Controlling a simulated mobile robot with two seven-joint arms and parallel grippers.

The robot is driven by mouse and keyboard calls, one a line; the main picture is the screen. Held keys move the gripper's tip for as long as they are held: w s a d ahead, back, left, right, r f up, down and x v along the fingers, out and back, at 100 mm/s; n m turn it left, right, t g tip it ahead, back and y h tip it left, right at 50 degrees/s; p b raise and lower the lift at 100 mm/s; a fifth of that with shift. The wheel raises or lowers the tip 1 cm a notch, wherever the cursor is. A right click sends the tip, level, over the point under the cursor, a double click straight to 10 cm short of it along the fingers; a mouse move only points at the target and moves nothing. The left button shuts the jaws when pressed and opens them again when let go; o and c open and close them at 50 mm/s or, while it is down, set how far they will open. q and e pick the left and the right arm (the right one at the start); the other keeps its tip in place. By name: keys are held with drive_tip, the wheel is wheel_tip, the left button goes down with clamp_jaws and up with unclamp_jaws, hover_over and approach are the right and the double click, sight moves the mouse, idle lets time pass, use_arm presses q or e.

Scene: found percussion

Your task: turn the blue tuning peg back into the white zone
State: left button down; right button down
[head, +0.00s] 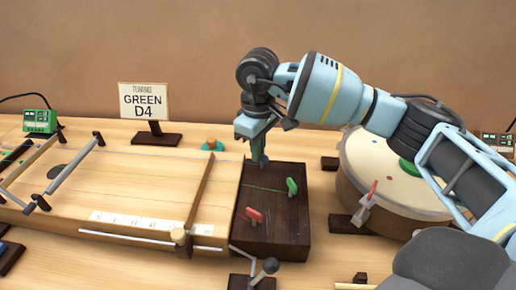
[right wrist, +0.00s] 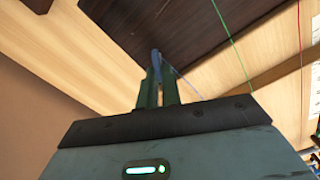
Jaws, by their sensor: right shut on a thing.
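The blue tuning peg (right wrist: 156,58) shows as a slim blue tip between the fingers of my right gripper (right wrist: 158,90) in the right wrist view. In the head view my right gripper (head: 260,158) points down at the far edge of the dark peg block (head: 275,230) and is shut on the peg, which it mostly hides. A green peg (head: 291,186) and a red peg (head: 254,215) stand on the same block. I cannot make out the white zone near the blue peg. My left gripper is not in view.
A wooden stringed board (head: 140,185) runs left from the block. A sign (head: 144,101) reads "TUNING GREEN D4". A round drum (head: 385,170) stands at the right, near my right arm. A small crank (head: 262,270) stands in front of the block.

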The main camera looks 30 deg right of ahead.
drive_tip(key=c, duration=1.6)
unclamp_jaws()
drive_tip(key=shift+r, duration=0.1)
drive_tip(key=shift+r, duration=3.8)
